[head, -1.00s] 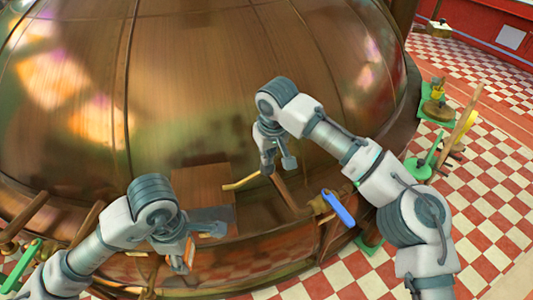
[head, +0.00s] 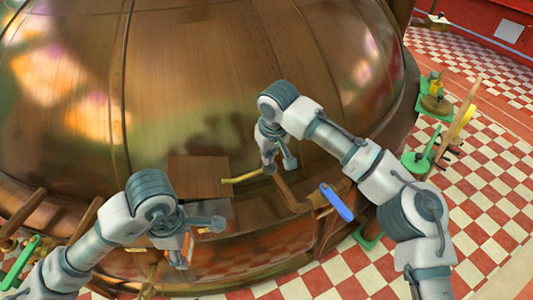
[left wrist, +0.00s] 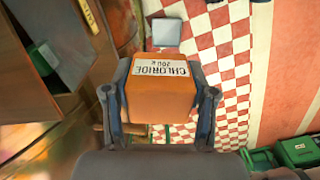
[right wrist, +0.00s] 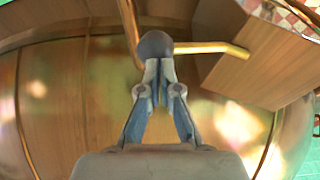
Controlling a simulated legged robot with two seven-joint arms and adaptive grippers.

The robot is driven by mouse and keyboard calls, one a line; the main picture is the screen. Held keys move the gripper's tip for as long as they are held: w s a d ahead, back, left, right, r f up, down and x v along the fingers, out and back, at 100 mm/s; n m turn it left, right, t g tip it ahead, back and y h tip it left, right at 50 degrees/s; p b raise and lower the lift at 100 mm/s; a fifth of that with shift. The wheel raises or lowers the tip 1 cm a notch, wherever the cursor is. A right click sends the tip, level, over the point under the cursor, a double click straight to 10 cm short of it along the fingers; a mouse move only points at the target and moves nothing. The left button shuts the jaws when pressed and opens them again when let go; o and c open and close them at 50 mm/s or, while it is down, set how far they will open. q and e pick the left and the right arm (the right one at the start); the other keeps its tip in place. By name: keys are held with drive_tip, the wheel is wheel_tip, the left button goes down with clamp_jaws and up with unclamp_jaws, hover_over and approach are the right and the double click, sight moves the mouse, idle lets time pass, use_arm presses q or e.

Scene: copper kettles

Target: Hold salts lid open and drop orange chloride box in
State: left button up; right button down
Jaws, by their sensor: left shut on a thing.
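My left gripper (left wrist: 160,100) is shut on the orange chloride box (left wrist: 160,97), whose white label faces up in the left wrist view. In the head view the orange box (head: 187,246) is low, near the front of the wooden salts box. In the left wrist view the salts box (left wrist: 98,45) is at the left, with an opening and something green inside. Its wooden lid (head: 198,172) stands raised in the head view. A brass rod (right wrist: 212,47) runs from the lid to a dark knob (right wrist: 155,45). My right gripper (right wrist: 158,80) is shut, its tips at this knob.
The large copper kettle (head: 200,80) fills the space behind both arms. A blue-handled lever (head: 337,203) is beside my right forearm. A green lever (head: 20,265) is at the lower left. Checkered floor lies at the right.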

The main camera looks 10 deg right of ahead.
sight(273, 164)
drive_tip(key=shift+d+f, duration=0.2)
drive_tip(key=shift+f, duration=0.3)
drive_tip(key=shift+d+f, duration=0.2)
drive_tip(key=shift+f, duration=0.25)
drive_tip(key=shift+f, duration=0.1)
drive_tip(key=shift+d+f, duration=0.2)
drive_tip(key=shift+f, duration=1.35)
drive_tip(key=shift+f, duration=0.15)
drive_tip(key=shift+a+f, duration=0.15)
drive_tip(key=shift+f, duration=0.6)
drive_tip(key=shift+a+f, duration=0.1)
drive_tip(key=shift+f, duration=0.75)
